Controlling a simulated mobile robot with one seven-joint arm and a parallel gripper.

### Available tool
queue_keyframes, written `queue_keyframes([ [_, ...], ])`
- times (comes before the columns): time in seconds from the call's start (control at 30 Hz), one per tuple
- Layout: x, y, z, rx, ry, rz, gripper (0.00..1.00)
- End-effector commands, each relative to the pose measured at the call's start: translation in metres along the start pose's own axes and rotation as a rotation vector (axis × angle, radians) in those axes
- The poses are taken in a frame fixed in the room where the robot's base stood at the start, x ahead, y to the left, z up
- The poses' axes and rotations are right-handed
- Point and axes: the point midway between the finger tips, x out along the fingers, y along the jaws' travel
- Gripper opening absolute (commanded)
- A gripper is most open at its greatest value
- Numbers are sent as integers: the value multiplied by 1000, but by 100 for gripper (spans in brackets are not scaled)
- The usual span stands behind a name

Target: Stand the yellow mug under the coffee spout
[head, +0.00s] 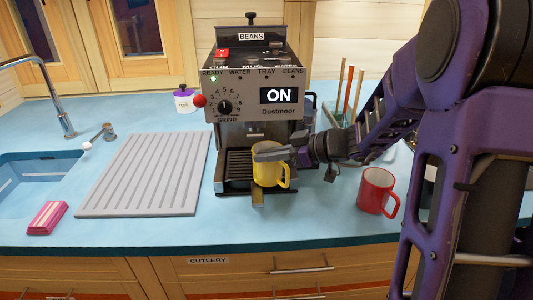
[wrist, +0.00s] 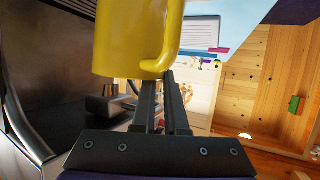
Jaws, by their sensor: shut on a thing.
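The yellow mug (head: 267,172) is upright at the front of the coffee machine (head: 240,104), over the right part of its drip tray (head: 238,165). Its handle points right. I cannot tell whether its base touches the tray. The spout is not clearly visible under the machine's front panel; the machine's display reads ON.
A red mug (head: 375,191) stands on the blue counter to the right, near my arm. A grey ribbed draining board (head: 147,175) lies left of the machine, with a sink (head: 38,172) and pink sponge (head: 47,217) further left. A white pot with a purple lid (head: 185,100) stands behind.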

Motion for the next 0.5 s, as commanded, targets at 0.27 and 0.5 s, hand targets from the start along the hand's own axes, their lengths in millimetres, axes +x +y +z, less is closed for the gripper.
queue_keyframes([
  [0.27,1,0,1,-3,2,0,0],
  [0.5,0,0,1,-1,1,0,39],
])
